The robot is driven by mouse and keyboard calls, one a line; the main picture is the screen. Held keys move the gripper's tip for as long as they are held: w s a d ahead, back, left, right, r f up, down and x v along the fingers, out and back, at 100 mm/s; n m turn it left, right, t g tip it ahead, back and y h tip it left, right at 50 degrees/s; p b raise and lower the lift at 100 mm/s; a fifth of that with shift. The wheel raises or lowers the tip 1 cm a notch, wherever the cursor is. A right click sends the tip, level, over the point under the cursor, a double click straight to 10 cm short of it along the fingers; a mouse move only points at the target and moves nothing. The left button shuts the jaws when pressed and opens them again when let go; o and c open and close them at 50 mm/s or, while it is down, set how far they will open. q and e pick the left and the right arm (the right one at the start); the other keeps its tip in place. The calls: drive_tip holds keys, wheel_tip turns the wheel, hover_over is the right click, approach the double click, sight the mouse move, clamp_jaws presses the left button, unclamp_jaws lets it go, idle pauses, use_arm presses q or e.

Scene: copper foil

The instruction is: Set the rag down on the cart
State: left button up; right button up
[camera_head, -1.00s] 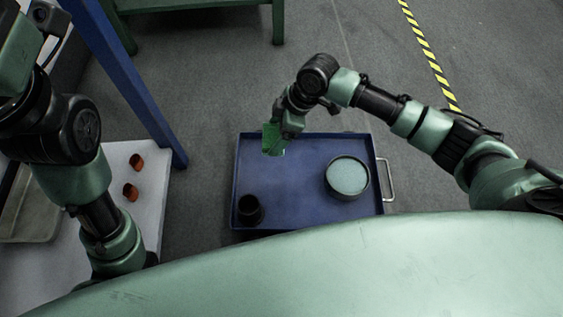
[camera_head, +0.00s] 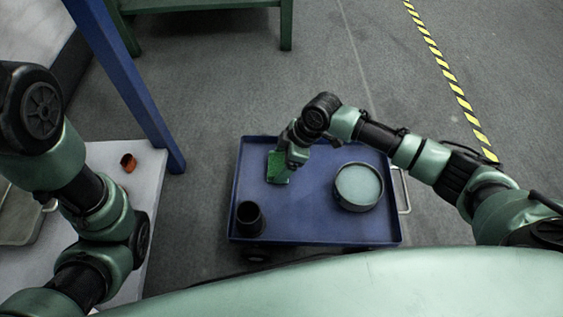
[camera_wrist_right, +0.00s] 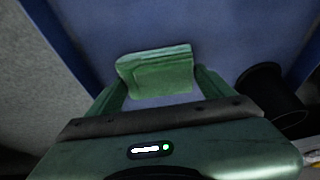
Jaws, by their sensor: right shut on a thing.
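The rag (camera_head: 277,169) is a green folded cloth over the left part of the blue cart (camera_head: 315,226). My right gripper (camera_head: 284,172) is shut on it. In the right wrist view the rag (camera_wrist_right: 158,72) sits between the two fingers of the right gripper (camera_wrist_right: 160,88), with the blue cart top (camera_wrist_right: 225,30) behind it. I cannot tell whether the rag touches the cart top. My left arm is at the left of the head view; its fingers are not clearly visible.
A round tin with a pale green top (camera_head: 358,186) stands on the cart's right part. A black cup (camera_head: 250,218) stands at its near left corner and also shows in the wrist view (camera_wrist_right: 270,90). A white table (camera_head: 140,185) with an orange-brown piece (camera_head: 128,162) is at left.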

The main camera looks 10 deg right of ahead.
drive_tip(key=shift+f, duration=0.1)
drive_tip(key=o, duration=1.1)
